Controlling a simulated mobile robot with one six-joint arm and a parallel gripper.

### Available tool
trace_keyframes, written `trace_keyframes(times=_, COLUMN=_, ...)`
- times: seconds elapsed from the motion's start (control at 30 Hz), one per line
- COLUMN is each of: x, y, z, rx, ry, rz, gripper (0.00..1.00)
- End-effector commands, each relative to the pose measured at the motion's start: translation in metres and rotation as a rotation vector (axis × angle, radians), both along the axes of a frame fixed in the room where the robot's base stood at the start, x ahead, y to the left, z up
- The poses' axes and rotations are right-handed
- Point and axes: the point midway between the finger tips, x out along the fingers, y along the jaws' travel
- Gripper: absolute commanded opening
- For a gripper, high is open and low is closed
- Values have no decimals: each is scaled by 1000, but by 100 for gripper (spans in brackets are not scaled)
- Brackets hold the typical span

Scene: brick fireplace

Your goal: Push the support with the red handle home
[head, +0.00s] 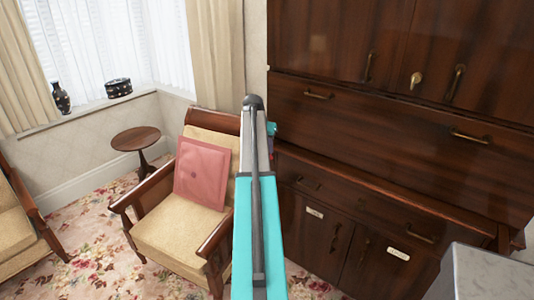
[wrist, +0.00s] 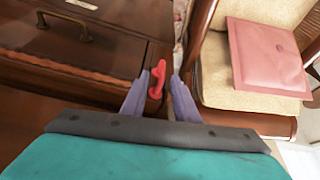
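The red handle (wrist: 156,80) shows in the wrist view, small and upright, at the end of a dark wooden part of the cabinet (head: 350,105). That part looks like the support (wrist: 153,54), but how far it stands out I cannot tell. My gripper (wrist: 160,75) has its two grey-purple fingers apart, one on each side of the red handle. A gap shows at the right finger; contact at the left finger is unclear. In the head view my arm hides the handle and most of my gripper, at the cabinet's left edge.
An armchair (head: 170,232) with a pink cushion (head: 203,174) stands close to the cabinet's left side. A brass drawer pull (wrist: 62,28) is at the wrist view's upper left. A round side table (head: 136,139) stands by the window. A grey block (head: 488,275) is at the lower right.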

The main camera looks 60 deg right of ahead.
Motion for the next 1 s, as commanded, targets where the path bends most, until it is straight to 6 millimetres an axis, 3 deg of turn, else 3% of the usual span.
trace_keyframes(times=0.6, x=-4, y=28, z=70, rx=-2, ry=1, rz=-3, gripper=27)
trace_keyframes(times=1.0, x=-5, y=35, z=86, rx=0, ry=2, rz=-3, gripper=27)
